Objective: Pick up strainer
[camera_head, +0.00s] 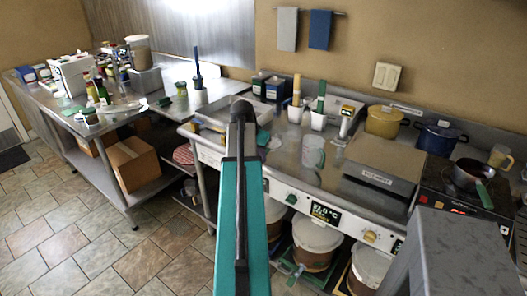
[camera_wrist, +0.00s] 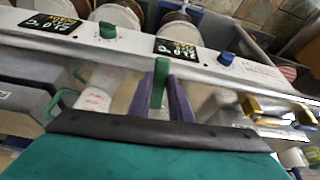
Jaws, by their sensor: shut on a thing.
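In the wrist view, the two purple fingers of my gripper (camera_wrist: 160,100) are closed on an upright green handle, which looks like the strainer's handle (camera_wrist: 159,80). The rest of the strainer is hidden behind the fingers and the dark edge of my wrist, so I cannot tell whether it touches the counter. In the head view, my teal arm reaches up over the left part of the steel counter and hides the gripper and what it holds.
A grey box (camera_head: 383,165) stands further right, near a yellow pot (camera_head: 383,121), a blue pot (camera_head: 440,138) and a saucepan (camera_head: 470,174). White holders with tools (camera_head: 319,119) stand behind. Buckets (camera_head: 316,235) sit below.

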